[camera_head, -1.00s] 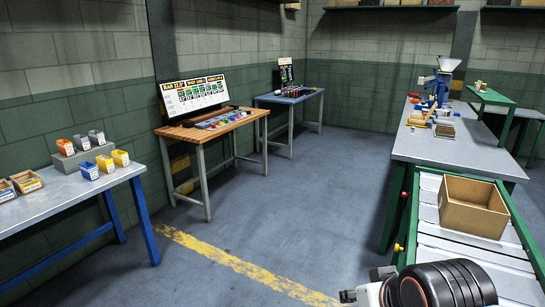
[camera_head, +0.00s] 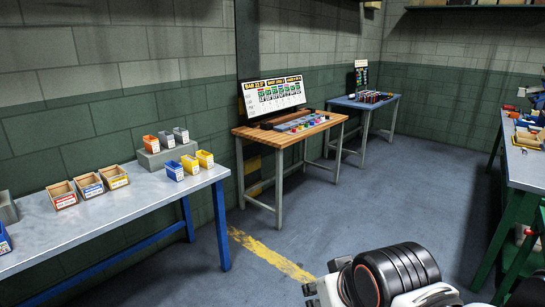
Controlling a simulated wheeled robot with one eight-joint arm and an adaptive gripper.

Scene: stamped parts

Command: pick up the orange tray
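The orange tray (camera_head: 151,143) is a small open-topped bin with a white label on its front. It stands on a grey raised block at the back of the blue-legged table on the left, far from my arm. My arm shows at the bottom right of the head view, white with black rings. A small dark part at its left end may be my gripper (camera_head: 311,289). Its fingers are too unclear to tell whether they are open or shut.
Grey bins (camera_head: 174,137) stand right of the orange tray on the block. A blue bin (camera_head: 174,171) and two yellow bins (camera_head: 198,162) stand in front. Several wooden-coloured trays (camera_head: 89,185) lie further left. A wooden-topped table (camera_head: 290,130) stands behind; the middle floor is clear.

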